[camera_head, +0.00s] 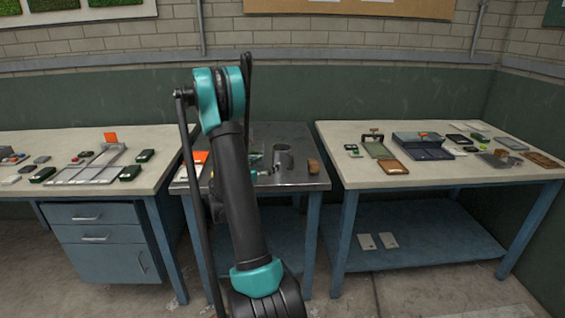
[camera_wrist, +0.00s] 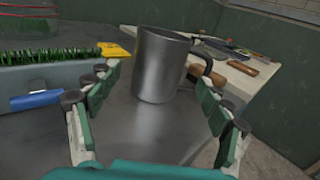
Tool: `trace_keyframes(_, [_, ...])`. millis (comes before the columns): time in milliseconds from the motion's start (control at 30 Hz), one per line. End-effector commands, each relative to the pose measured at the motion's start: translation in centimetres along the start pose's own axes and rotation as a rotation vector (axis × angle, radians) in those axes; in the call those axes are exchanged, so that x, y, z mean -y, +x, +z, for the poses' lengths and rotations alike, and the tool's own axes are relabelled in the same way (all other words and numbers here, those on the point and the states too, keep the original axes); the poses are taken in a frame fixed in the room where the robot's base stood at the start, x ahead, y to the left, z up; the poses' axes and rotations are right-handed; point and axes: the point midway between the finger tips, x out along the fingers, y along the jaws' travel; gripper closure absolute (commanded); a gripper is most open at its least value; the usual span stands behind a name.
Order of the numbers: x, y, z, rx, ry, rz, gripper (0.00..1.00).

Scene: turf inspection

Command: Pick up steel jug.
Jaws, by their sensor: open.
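The steel jug (camera_wrist: 157,70) is a plain grey metal cylinder with a dark handle on its right in the wrist view. It stands upright on the metal-topped middle table. It also shows in the head view (camera_head: 283,158), just right of my arm. My gripper (camera_wrist: 160,88) is open in the wrist view, one finger on each side of the picture. The jug stands ahead, between the fingertips, and the handle is near the right finger. I cannot tell whether a finger touches it. In the head view my arm hides most of the gripper.
A brown block (camera_head: 314,166) stands right of the jug. Cluttered pale-topped tables (camera_head: 340,135) stand on both sides. The metal tabletop (camera_wrist: 150,130) before the jug is clear.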

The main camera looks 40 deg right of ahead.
Motion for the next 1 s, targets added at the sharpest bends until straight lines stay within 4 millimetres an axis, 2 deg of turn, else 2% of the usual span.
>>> trace_keyframes(33, [0.1,1.1,0.0,0.000,0.000,-0.004,0.21])
trace_keyframes(133, [0.1,2.6,0.0,0.000,0.001,-0.003,0.21])
trace_keyframes(467, [0.0,4.6,0.1,-0.001,0.001,-0.001,0.21])
trace_keyframes(800, [0.2,8.9,0.3,-0.001,0.001,-0.001,0.21])
trace_keyframes(1000, [0.1,9.2,0.3,-0.001,0.001,0.001,0.21])
